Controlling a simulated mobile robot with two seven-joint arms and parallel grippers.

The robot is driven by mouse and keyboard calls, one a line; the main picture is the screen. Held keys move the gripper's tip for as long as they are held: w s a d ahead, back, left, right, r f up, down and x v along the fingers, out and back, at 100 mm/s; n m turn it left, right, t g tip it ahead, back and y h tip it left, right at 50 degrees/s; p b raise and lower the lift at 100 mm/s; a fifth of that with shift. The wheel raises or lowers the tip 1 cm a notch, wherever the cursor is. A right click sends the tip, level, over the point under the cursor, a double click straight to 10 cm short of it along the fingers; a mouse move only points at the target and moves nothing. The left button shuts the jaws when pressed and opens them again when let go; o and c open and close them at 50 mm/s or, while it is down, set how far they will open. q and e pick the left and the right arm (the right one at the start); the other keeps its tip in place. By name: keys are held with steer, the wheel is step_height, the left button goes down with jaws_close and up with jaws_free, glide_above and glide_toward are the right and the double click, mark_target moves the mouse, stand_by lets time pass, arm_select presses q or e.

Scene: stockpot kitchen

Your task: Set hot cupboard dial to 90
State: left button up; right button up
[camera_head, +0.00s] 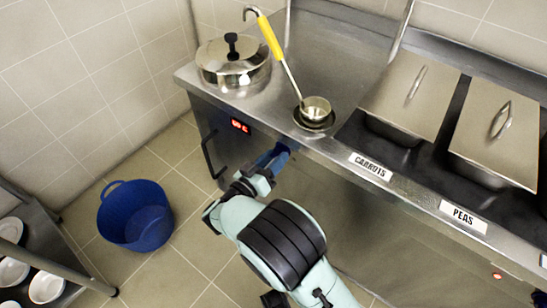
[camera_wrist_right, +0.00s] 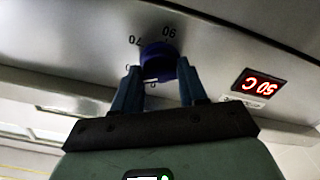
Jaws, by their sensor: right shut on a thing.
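The blue hot cupboard dial (camera_wrist_right: 157,52) is on the cupboard's front panel in the right wrist view. It sits between the two blue fingers of my right gripper (camera_wrist_right: 158,72), which are shut on it. Printed numbers surround the dial and appear upside down; 90 and what looks like 70 show beyond it. The pointer cannot be made out. The red display (camera_wrist_right: 257,87) beside it appears upside down and reads 50 C. In the head view the display (camera_head: 240,126) is left of my right gripper (camera_head: 279,153), and the dial is hidden. My left gripper is not in view.
The steel counter (camera_head: 285,118) overhangs the panel. It carries a lidded pot (camera_head: 233,70), a yellow-handled ladle (camera_head: 270,37) and lidded pans labelled CARROTS (camera_head: 370,166) and PEAS (camera_head: 463,216). A blue tub (camera_head: 135,215) stands on the floor. A rack with white dishes (camera_head: 46,287) is at lower left.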

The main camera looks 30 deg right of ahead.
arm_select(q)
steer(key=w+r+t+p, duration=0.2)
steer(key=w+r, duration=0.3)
arm_select(e)
steer(key=m, duration=0.3)
steer(key=shift+r, duration=0.15)
steer(key=shift+m+p, duration=0.65)
steer(key=shift+m, duration=0.35)
steer(key=m, duration=0.2)
steer(key=shift+m+p, duration=0.35)
steer(key=shift+m, duration=0.05)
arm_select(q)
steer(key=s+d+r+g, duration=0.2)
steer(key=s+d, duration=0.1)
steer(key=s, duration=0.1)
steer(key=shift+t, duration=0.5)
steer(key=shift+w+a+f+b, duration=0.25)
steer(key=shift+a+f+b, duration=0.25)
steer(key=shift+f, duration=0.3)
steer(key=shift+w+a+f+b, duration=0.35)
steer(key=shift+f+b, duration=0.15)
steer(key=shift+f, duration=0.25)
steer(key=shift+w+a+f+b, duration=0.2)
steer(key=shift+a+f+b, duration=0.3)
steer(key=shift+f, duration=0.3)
arm_select(e)
steer(key=shift+f+m, duration=0.2)
steer(key=shift+m, duration=7.6)
steer(key=o, duration=1)
